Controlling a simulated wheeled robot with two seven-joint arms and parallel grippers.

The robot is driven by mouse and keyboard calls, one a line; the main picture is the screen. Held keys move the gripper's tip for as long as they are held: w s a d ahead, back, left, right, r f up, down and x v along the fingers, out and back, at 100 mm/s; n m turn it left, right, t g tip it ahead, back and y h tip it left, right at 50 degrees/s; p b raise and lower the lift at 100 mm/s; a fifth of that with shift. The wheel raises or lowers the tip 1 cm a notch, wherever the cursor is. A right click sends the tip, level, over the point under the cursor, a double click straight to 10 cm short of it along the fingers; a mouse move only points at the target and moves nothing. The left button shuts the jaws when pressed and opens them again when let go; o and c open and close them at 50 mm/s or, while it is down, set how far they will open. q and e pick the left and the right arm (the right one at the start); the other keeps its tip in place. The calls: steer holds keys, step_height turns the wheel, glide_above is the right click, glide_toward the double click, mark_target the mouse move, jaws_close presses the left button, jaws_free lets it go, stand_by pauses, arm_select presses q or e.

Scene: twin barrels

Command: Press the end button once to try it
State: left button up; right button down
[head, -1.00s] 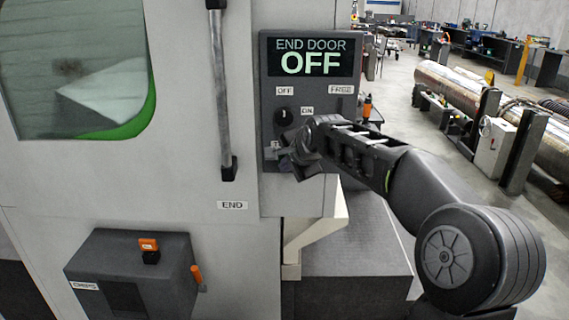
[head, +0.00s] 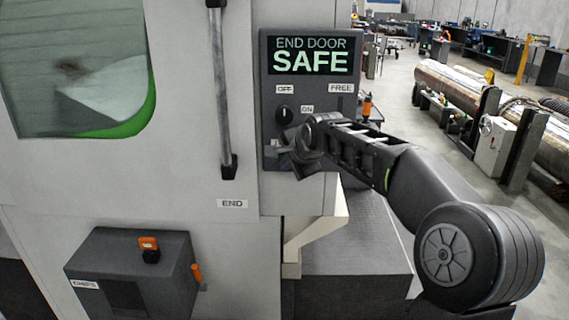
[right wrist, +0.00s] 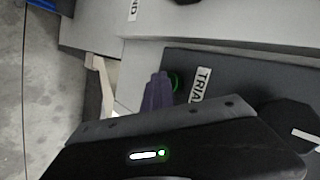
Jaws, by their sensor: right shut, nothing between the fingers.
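The dark control panel (head: 268,90) is fixed to the machine beside the door marked END (head: 233,204). Its display (head: 311,57) reads END DOOR SAFE. A dark round knob (head: 284,116) sits below it, near the OFF and ON labels. My right gripper (head: 287,160) is shut and empty at the panel's lower part, below the knob. In the right wrist view my shut fingers (right wrist: 158,93) are right by a green-ringed button (right wrist: 175,81) next to a TRIAL label (right wrist: 203,86). The fingers partly cover the button; I cannot tell whether they touch it. My left gripper is out of view.
A vertical door handle (head: 221,95) stands left of the panel. A dark CHIPS box (head: 125,265) with orange parts juts out low on the left. A beige bracket (head: 318,232) lies below the panel. Open floor with metal rollers (head: 450,85) extends to the right.

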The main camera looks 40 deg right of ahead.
steer(key=shift+s+a+b, duration=0.4)
steer(key=shift+s+a, duration=0.05)
steer(key=shift+s, duration=0.15)
steer(key=s+a+b, duration=0.1)
steer(key=s, duration=0.1)
steer(key=s+a+b, duration=0.2)
stand_by(0.5)
stand_by(0.8)
